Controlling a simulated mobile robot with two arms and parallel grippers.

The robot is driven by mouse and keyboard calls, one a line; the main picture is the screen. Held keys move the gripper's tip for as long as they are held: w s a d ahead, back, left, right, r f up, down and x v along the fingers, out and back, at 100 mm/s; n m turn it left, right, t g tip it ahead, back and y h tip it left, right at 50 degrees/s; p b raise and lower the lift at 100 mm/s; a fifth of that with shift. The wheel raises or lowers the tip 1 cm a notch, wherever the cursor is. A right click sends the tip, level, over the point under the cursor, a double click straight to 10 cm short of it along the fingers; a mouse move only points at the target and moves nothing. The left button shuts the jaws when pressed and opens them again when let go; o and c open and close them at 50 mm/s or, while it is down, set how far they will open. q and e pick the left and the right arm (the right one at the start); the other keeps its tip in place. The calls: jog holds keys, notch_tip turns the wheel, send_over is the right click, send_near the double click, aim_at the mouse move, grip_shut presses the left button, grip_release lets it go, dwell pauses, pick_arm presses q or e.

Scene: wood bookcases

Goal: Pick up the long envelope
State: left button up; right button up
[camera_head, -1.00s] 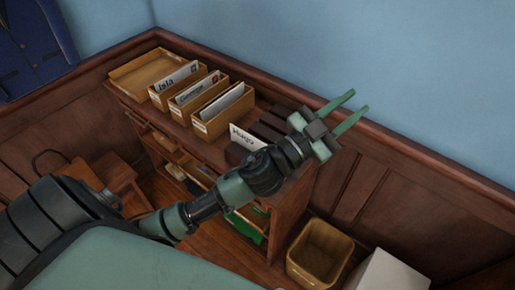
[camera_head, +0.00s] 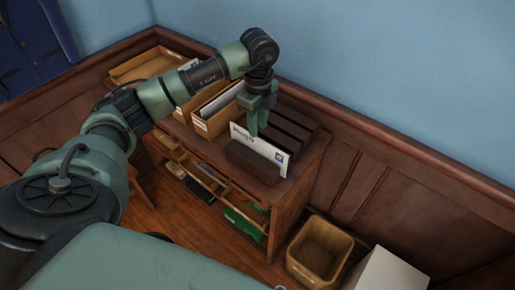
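The long envelope (camera_head: 266,153) is white, with dark writing at its left end and a blue and yellow stamp at its right. It stands upright in a dark wood holder (camera_head: 249,164) on top of the bookcase. My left gripper (camera_head: 259,125) points down over the envelope's upper edge, near its left half. Its fingers overlap the envelope in the picture. I cannot tell whether they touch it or how far apart they are. My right gripper is not in view.
More dark slotted holders (camera_head: 290,128) stand behind the envelope. Wooden boxes of envelopes (camera_head: 203,127) and a tray (camera_head: 122,72) are to the left. A wooden bin (camera_head: 320,252) and a white box (camera_head: 388,272) stand on the floor at the lower right. The wall runs close behind.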

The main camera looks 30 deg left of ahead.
aim_at(257, 140)
pick_arm(q)
notch_tip(257, 140, down, 6)
jog(key=shift+a+f+p, duration=0.1)
jog(key=shift+f+p, duration=0.15)
jog(key=shift+p, duration=1)
jog(key=shift+f, duration=0.2)
grip_shut()
